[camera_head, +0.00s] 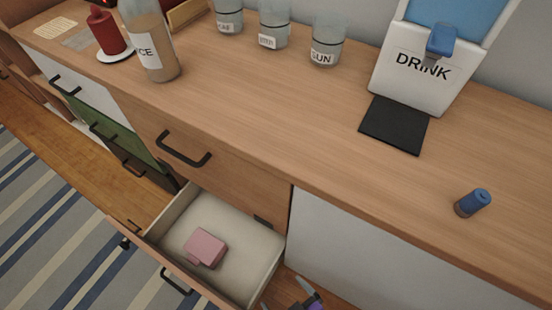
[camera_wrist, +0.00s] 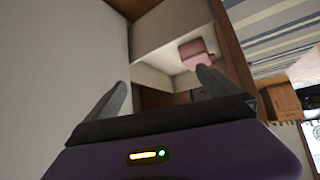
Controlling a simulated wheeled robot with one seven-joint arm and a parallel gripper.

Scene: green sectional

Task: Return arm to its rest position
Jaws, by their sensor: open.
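My gripper (camera_head: 309,294) shows at the bottom edge of the head view, low in front of the cabinet and just right of the open drawer (camera_head: 270,258). In the wrist view my gripper (camera_wrist: 160,90) has its two fingers spread apart with nothing between them. A pink block (camera_head: 206,247) lies inside the open drawer. The pink block also shows in the wrist view (camera_wrist: 195,52), beyond the fingers and apart from them. Most of my arm is out of view.
The drawer juts out left of my gripper. The wooden counter (camera_head: 270,120) holds a drink dispenser (camera_head: 420,65), a black mat (camera_head: 395,124), a small blue cylinder (camera_head: 472,202), several labelled jars (camera_head: 328,42), a bottle (camera_head: 150,45) and a red candle (camera_head: 106,32). A striped rug (camera_head: 50,220) lies left.

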